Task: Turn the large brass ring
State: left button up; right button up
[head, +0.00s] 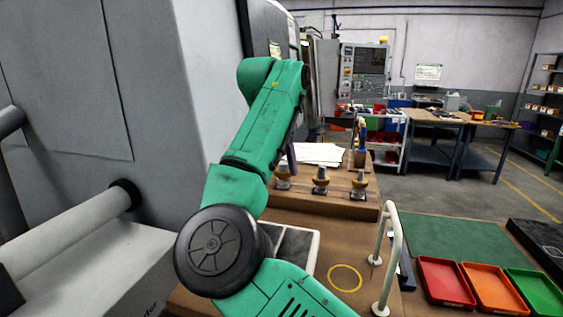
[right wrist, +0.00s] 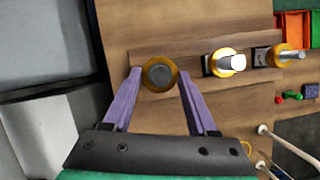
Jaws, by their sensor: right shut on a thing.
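Several brass fittings stand in a row on a wooden block. In the head view, the leftmost brass ring (head: 283,171) sits at the tip of my right gripper (head: 290,160), partly behind it. In the right wrist view, my right gripper (right wrist: 159,75) has its two purple fingers on either side of this brass ring (right wrist: 160,67), which surrounds a grey round top. The gripper is shut on the ring. The middle fitting (head: 320,177) and the right fitting (head: 359,184) stand apart from the gripper. My left gripper is not in view.
White papers (head: 318,153) lie behind the fittings. A pale handle rail (head: 395,262) rises on the right of the bench. Red (head: 444,281), orange and green trays sit at the right. A large grey machine (head: 140,90) stands close on the left.

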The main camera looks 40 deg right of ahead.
jog(key=m+p, duration=0.1)
jog(key=m+g+p, duration=0.1)
jog(key=m+p, duration=0.1)
jog(key=m+g+p, duration=0.1)
jog(key=p, duration=0.1)
jog(key=shift+w+r+m, duration=0.2)
jog(key=shift+r+m, duration=0.1)
jog(key=shift+m, duration=0.1)
jog(key=shift+f+m+p, duration=0.25)
jog(key=shift+m+p, duration=0.25)
jog(key=shift+p, duration=0.05)
dwell(0.6)
jog(key=o, duration=1.4)
jog(key=shift+r, duration=0.1)
